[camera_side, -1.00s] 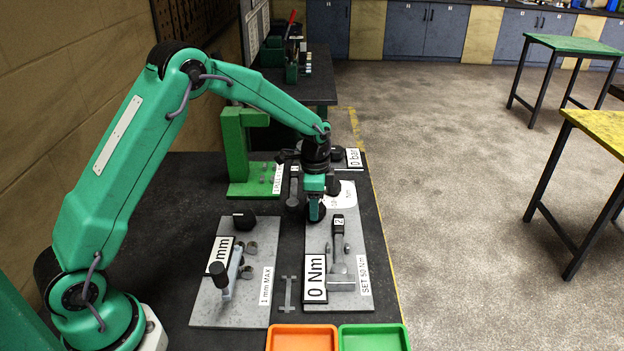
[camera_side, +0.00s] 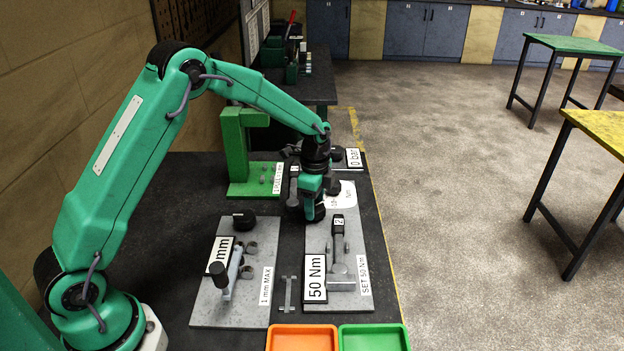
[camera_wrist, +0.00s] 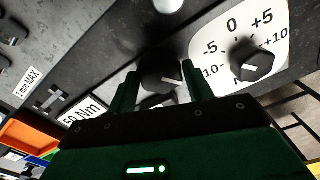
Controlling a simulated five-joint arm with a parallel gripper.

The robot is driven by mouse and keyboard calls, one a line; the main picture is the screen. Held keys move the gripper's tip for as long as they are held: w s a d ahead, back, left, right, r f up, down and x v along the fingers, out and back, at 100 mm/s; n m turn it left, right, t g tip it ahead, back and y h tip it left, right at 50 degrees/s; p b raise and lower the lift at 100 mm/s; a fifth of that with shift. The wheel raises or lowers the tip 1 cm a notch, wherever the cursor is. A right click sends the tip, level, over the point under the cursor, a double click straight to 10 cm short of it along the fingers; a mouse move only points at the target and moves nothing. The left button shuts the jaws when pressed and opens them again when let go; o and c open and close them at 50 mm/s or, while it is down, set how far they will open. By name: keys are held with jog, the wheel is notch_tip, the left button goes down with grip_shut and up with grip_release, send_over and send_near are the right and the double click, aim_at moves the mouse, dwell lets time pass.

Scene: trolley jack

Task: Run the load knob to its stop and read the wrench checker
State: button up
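The wrench checker is a grey plate (camera_side: 355,225) marked "SET 50 Nm", with a station tag "2". Its display (camera_side: 315,279) reads "50 Nm"; part of it shows in the wrist view (camera_wrist: 84,112). The black load knob (camera_wrist: 160,72) sits between the fingers of my gripper (camera_wrist: 163,85), which appears shut on it. In the side view my gripper (camera_side: 314,214) points down at the far end of the plate and hides the knob. Beside it is a white scale (camera_wrist: 222,52) marked from -10 to +10 with a black dial knob (camera_wrist: 251,61).
A grey plate (camera_side: 205,305) marked "1 mm MAX" lies to the left. A green press frame (camera_side: 233,150) and a "0 bar" display (camera_side: 355,158) stand behind. An orange tray (camera_side: 302,328) and a green tray (camera_side: 374,328) are at the front.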

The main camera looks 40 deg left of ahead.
jog(key=o, duration=0.4)
jog(key=shift+c, duration=0.2)
jog(key=shift+r, duration=3.95)
